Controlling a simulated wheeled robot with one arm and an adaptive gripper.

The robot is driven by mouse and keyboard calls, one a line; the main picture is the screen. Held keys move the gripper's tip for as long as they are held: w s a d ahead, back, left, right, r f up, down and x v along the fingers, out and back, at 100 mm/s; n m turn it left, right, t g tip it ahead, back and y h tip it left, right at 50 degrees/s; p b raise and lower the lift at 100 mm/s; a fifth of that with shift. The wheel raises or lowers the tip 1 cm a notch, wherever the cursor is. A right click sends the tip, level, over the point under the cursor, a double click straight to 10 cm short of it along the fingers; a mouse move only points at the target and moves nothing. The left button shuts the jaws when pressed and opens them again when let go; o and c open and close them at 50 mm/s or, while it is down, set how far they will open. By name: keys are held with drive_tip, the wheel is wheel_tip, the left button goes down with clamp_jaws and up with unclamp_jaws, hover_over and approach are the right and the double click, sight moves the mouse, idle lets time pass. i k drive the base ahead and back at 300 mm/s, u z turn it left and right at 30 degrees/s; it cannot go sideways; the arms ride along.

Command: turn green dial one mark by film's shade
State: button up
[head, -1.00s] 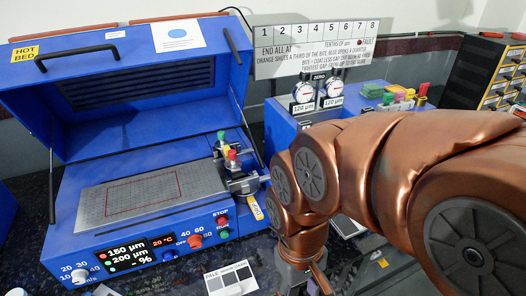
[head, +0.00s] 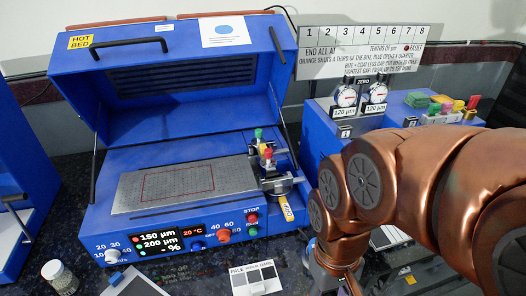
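The green dial (head: 258,133) is a small knob on the coating head at the right end of the blue coater's bed (head: 215,176). A red dial (head: 267,153) sits just in front of it. The display (head: 162,244) reads 150 µm beside a red dot and 200 µm beside a green dot. The bed plate has a red outlined rectangle; I cannot make out a film's shade on it. A pale-to-dark shade card (head: 255,279) lies in front of the coater. My gripper is at the bottom edge beneath my copper arm, its fingertips cut off or hidden, well apart from the dials.
The coater's lid (head: 170,75) stands open. A numbered rule sign (head: 362,50) hangs behind two round gauges (head: 346,96) marked 120 µm. A glass jar (head: 60,277) stands at the front left. Another blue machine (head: 25,190) is at the left edge. My arm covers the right side.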

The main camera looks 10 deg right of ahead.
sight(258, 133)
drive_tip(key=u, duration=2.6)
drive_tip(key=k, duration=0.8)
drive_tip(key=z, duration=0.9)
drive_tip(key=i, duration=0.5)
